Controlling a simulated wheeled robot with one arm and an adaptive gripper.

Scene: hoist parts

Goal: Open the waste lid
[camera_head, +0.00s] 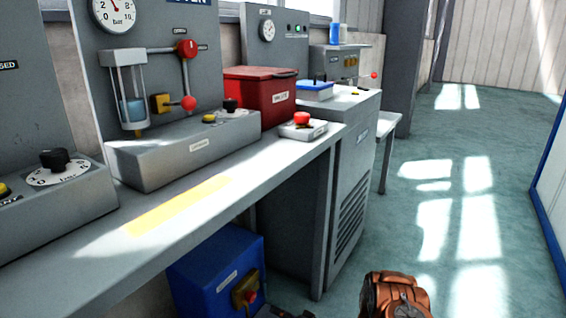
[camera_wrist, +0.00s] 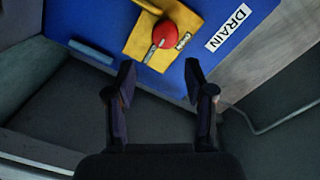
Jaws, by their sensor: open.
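A red box with a red lid (camera_head: 262,73) stands on the bench in the head view. My gripper (camera_wrist: 158,80) is open and empty in the wrist view. It faces the blue drain box (camera_wrist: 262,8), with the red knob (camera_wrist: 165,33) on a yellow plate (camera_wrist: 148,52) just ahead of its fingertips. The blue box (camera_head: 205,275) shows under the bench in the head view, well below the red lid. The red box is not in the wrist view.
The grey bench (camera_head: 265,165) overhangs the blue box. A red push button (camera_head: 301,118) and a small blue-lidded box (camera_head: 314,90) sit near the red box. A grey vented cabinet (camera_head: 350,200) stands beyond. Green floor (camera_head: 430,170) to the right is clear.

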